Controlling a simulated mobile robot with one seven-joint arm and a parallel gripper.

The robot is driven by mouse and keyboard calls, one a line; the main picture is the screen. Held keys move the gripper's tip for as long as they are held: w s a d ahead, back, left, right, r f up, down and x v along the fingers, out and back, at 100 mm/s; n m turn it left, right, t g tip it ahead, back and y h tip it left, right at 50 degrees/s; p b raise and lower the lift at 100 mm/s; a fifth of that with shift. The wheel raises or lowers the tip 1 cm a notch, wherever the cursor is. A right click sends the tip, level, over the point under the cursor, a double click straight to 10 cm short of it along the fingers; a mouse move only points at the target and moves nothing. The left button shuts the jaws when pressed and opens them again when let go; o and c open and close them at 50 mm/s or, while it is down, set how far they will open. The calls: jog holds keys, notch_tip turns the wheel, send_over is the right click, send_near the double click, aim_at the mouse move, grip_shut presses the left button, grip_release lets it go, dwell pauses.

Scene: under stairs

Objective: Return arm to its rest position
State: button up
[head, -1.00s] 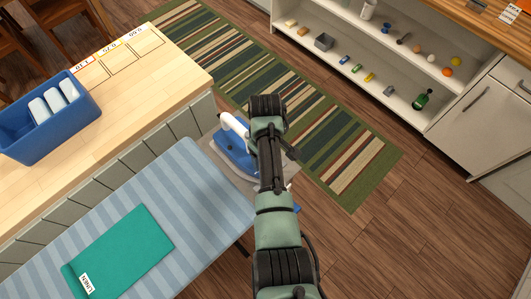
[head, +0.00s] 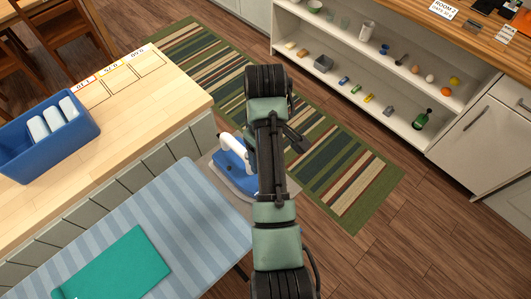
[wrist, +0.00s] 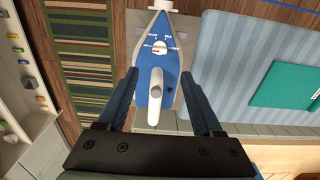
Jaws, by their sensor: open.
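My arm (head: 270,185) reaches forward across the middle of the head view, which does not clearly show its fingers. In the wrist view my gripper (wrist: 159,74) is open, with its two dark fingers apart. A blue and white iron (wrist: 158,50) shows beyond and between the fingers, with its white handle toward my palm. The fingers are not closed on it. In the head view the iron (head: 234,160) sits on a grey plate at the end of the striped ironing board (head: 185,205), partly hidden by my arm.
A green folded cloth (head: 115,268) lies on the ironing board. A blue bin (head: 60,150) with white items stands on the wooden counter (head: 150,100) at left. A shelf unit (head: 400,125) with several small objects stands at upper right. Open floor (head: 390,250) lies to the right.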

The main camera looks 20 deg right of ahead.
jog(key=shift+r, duration=0.5)
